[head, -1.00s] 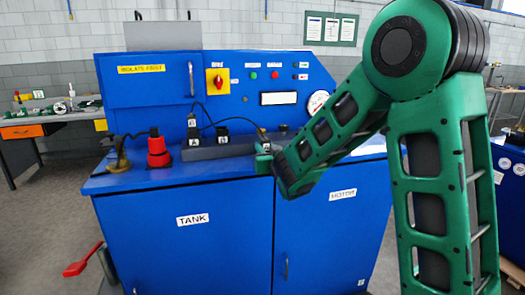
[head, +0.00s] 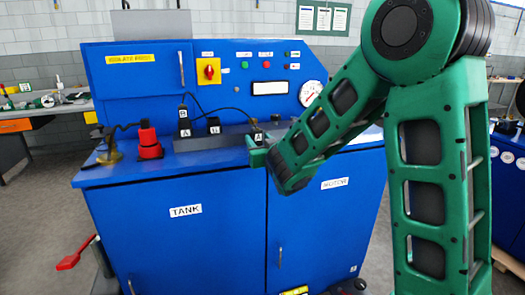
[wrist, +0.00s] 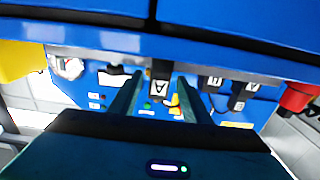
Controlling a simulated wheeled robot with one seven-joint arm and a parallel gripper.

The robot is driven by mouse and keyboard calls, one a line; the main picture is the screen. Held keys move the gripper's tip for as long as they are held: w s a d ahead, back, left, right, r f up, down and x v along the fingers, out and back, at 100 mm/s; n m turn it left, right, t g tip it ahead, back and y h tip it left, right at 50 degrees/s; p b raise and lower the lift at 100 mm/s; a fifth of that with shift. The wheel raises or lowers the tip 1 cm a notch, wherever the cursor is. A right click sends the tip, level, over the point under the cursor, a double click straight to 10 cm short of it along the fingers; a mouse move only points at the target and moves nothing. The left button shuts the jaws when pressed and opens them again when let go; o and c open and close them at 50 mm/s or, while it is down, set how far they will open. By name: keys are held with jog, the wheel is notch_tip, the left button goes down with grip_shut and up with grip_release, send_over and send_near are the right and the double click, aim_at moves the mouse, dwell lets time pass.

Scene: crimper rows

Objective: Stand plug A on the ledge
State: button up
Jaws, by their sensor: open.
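A dark plug with a white label reading A (head: 258,138) stands upright at the right end of the long grey ledge (head: 232,140) on the blue machine. In the wrist view, which looks upside down, this plug (wrist: 160,80) shows between the two fingertips. My gripper (head: 259,153) is open, with its fingers (wrist: 157,100) on either side of the plug; whether they touch it is unclear. Farther left, a dark block labelled A (head: 184,132) has a piece labelled B (head: 183,113) above it. Another dark labelled block (head: 214,129) stands beside it. A black cable arches toward the plug.
A red knob-like part (head: 149,145) and a brass fitting (head: 109,152) stand on the machine top at left. The blue panel with a yellow and red switch (head: 208,71) and gauge (head: 312,93) rises behind. My arm covers part of the right side.

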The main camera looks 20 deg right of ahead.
jog(key=s, duration=0.8)
jog(key=shift+s, duration=0.35)
jog(key=shift+s, duration=0.3)
jog(key=s+d+f+m+g+h, duration=0.2)
jog(key=s+d+f+g, duration=0.15)
jog(key=d, duration=0.35)
jog(key=s+d+f+m+g+h, duration=0.2)
jog(key=s+d+g, duration=0.1)
jog(key=s+d, duration=0.3)
jog(key=s+d+f+m+g+h, duration=0.2)
jog(key=s+d+f+g, duration=0.1)
jog(key=d, duration=0.5)
jog(key=s+a+f+g+y, duration=0.1)
jog(key=s+a+g+y, duration=0.1)
jog(key=s, duration=1.1)
jog(key=s+a+f+g+y, duration=0.1)
jog(key=s+g+y, duration=0.3)
jog(key=s, duration=0.9)
jog(key=shift+a+f+g, duration=0.3)
jog(key=shift+a+g, duration=0.35)
jog(key=shift+g, duration=0.6)
